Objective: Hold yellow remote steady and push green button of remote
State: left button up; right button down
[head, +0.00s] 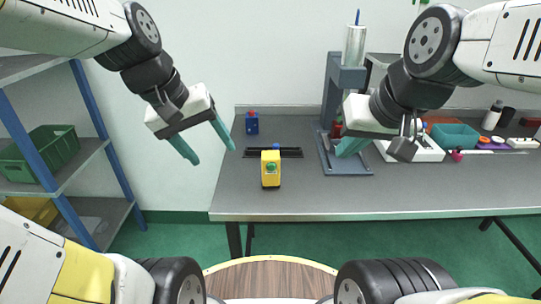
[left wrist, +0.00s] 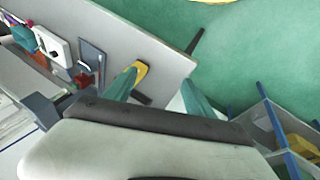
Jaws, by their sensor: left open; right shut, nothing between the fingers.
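The yellow remote (head: 271,180) stands on the grey table near its front left part, with a green button (head: 271,167) on it. My left gripper (head: 209,152) is open and empty, in the air to the left of the remote. In the left wrist view the yellow remote (left wrist: 141,70) shows partly behind one teal finger of my left gripper (left wrist: 158,90). My right gripper (head: 350,150) is shut and empty, to the right of the remote and in front of the grey press stand.
A dark bar (head: 290,153) lies just behind the remote. A small blue box with a red top (head: 252,124) stands at the back left. The table front is clear.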

pick_arm(q)
jog(key=w+d+f+n+g+h, duration=0.3)
jog(key=w+f+n+g+h, duration=0.15)
jog(key=w+f+n, duration=0.4)
jog(key=n+t+h, duration=0.1)
jog(key=n+h, duration=0.6)
send_near(267, 176)
jog(key=w, duration=0.1)
jog(key=w+f, duration=0.1)
jog(key=shift+w+f, duration=0.25)
jog(key=shift+f, duration=0.1)
jog(key=shift+x, duration=5.05)
jog(key=shift+f, duration=0.15)
jog(key=c, duration=0.9)
